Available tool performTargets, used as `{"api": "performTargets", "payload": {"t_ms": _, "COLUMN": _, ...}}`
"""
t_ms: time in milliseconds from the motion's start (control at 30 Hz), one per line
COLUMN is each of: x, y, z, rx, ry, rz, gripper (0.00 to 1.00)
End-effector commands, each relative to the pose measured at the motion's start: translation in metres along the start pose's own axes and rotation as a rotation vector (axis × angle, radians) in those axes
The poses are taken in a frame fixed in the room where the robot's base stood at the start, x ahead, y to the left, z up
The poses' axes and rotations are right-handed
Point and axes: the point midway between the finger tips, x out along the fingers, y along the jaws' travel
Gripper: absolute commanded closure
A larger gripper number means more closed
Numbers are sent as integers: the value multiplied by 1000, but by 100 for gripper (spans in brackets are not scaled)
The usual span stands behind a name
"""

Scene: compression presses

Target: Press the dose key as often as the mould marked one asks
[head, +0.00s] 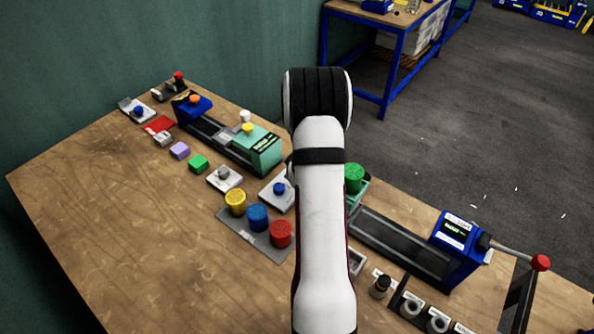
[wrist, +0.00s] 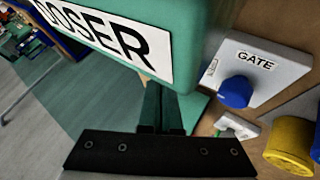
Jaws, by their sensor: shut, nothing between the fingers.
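The teal doser (wrist: 125,35), labelled DOSER, fills the upper part of the wrist view. My gripper (wrist: 162,108) is shut and empty, its fingers close below the doser's edge; I cannot tell whether they touch it. In the head view my arm hides the gripper and most of the doser. I cannot make out a key marked dose. The GATE key (wrist: 236,91), a blue knob on a grey plate, lies to the right of my fingers; it also shows in the head view (head: 279,188). Ring-shaped moulds (head: 411,305) stand in a rack at lower right; their marks are unreadable.
Yellow (head: 235,202), blue (head: 257,218) and red (head: 280,234) cylinders stand on a grey tray left of my arm. A blue press with a red-knobbed lever (head: 541,263) is at right. Another press (head: 265,150) is at back left. The table's front left is clear.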

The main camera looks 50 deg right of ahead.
Motion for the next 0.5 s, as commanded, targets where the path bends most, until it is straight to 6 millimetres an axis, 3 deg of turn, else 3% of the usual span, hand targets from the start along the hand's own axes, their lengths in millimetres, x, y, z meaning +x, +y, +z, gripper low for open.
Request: {"api": "performTargets", "payload": {"t_ms": 500, "x": 8, "y": -5, "z": 5, "rx": -1, "ry": 2, "rz": -2, "gripper": 100}}
